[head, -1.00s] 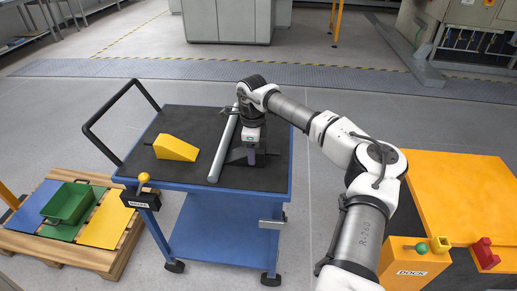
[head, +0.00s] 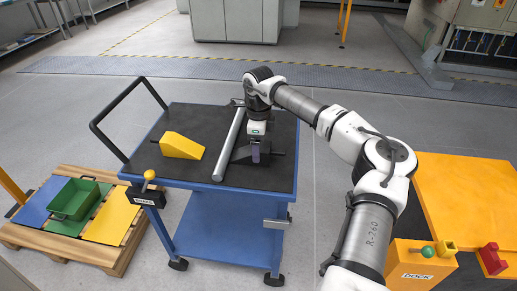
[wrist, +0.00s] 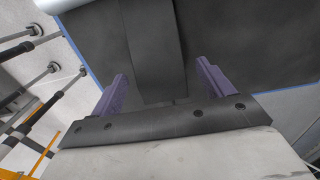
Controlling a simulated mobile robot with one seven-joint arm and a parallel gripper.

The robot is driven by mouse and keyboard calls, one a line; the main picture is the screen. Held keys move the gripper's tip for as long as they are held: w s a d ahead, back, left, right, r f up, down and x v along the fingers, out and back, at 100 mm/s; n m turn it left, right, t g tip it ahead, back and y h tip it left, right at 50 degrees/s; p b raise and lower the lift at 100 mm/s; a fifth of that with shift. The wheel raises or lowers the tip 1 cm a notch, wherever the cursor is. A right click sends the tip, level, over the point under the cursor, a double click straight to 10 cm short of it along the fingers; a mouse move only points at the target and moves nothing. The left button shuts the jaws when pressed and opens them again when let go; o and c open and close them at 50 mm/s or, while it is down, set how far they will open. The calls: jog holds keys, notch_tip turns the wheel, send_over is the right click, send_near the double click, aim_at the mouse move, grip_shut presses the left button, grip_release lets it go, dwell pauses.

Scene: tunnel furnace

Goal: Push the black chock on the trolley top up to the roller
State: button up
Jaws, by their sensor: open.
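The black chock (head: 241,156) lies on the dark trolley top (head: 278,176), just right of the grey roller (head: 229,146). I cannot tell whether chock and roller touch. A yellow chock (head: 182,146) sits left of the roller, close to it. My gripper (head: 256,155) points down at the black chock and hides part of it. In the wrist view my open gripper (wrist: 162,70) has a purple finger on each side of the black chock (wrist: 157,45), with gaps showing. The roller's end (wrist: 50,6) shows at the upper left there.
The blue trolley has a black handle (head: 105,145) at left and a yellow-knobbed lever (head: 149,175) in front. An orange dock (head: 465,195) stands right. A pallet (head: 100,258) with a green bin (head: 75,198) lies left. The trolley top's front right is clear.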

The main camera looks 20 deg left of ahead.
notch_tip(320, 180, up, 12)
jog(key=b, duration=0.1)
jog(key=shift+f, duration=0.1)
dwell(0.4)
